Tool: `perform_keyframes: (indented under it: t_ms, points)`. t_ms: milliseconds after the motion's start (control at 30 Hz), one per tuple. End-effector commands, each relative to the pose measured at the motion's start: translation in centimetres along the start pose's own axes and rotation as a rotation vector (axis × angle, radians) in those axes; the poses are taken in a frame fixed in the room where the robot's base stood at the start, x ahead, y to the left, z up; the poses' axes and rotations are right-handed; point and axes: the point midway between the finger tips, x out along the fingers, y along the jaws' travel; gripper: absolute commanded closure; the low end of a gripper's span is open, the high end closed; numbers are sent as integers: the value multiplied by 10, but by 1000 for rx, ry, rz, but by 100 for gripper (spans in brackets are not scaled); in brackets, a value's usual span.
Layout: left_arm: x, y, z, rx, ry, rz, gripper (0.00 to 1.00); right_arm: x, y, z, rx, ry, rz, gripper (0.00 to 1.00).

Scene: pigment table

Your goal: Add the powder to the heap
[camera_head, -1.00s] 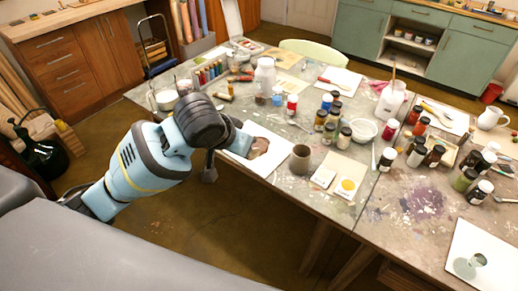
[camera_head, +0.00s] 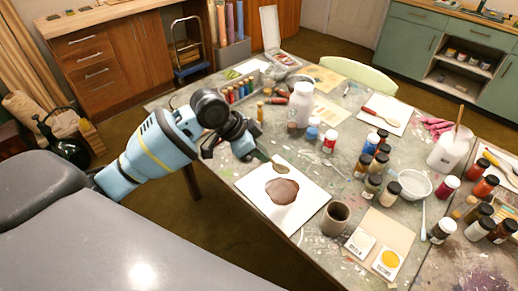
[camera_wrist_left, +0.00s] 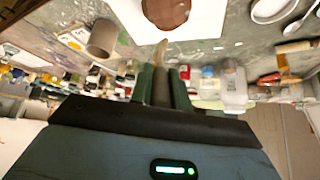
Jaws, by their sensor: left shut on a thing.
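A reddish-brown powder heap (camera_head: 282,191) lies on a white sheet (camera_head: 308,203) near the table's front edge. It also shows at the top of the left wrist view (camera_wrist_left: 165,12). My left gripper (camera_head: 254,152) is over the sheet's far left side, shut on a slim tan and olive tool (camera_head: 280,168). The tool's tip points toward the heap and is just beyond it in the head view. In the left wrist view the tool (camera_wrist_left: 161,58) stands between my dark green fingers. Whether powder is on the tool is unclear. My right gripper is not in view.
A brown cup (camera_head: 336,218) stands right of the sheet, beside a card with white and yellow swatches (camera_head: 388,260). Several pigment jars (camera_head: 373,165) and a white bowl (camera_head: 414,185) stand further right. A white bottle (camera_head: 301,104) stands behind the heap.

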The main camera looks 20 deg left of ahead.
Motion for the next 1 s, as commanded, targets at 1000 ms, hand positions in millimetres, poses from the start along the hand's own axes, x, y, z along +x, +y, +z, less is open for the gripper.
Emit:
perform_keyframes:
  t_ms: [1000]
  points:
    - [17, -32, -2, 427, -2, 290, 95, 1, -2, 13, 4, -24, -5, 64]
